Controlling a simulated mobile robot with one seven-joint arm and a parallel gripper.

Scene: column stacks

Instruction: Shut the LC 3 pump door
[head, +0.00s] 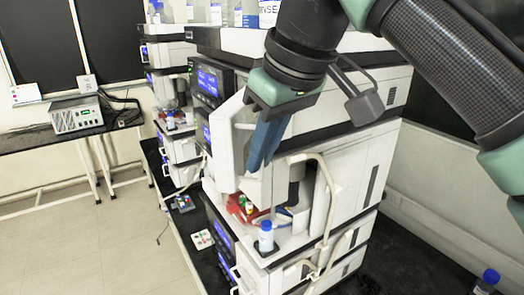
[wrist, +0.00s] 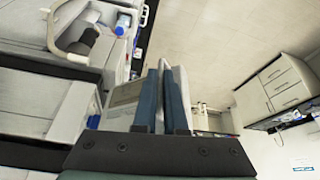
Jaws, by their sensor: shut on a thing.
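A white door panel (head: 228,140) stands open at the front of the nearest column stack, at its middle level. I take it to be the LC 3 pump door, but no label is readable. My gripper (head: 262,148) reaches down from above with its two blue fingers at the panel's right side. In the wrist view, the fingers of my gripper (wrist: 165,92) are close together and shut on a thin, pale panel edge, which seems to be the door. The exact contact is partly hidden by the fingers.
Below is an open bay with a blue-capped bottle (head: 266,236) and a red tray. Bottles stand on top of the stack. A bench with a grey instrument (head: 76,115) is at the left; floor between is clear.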

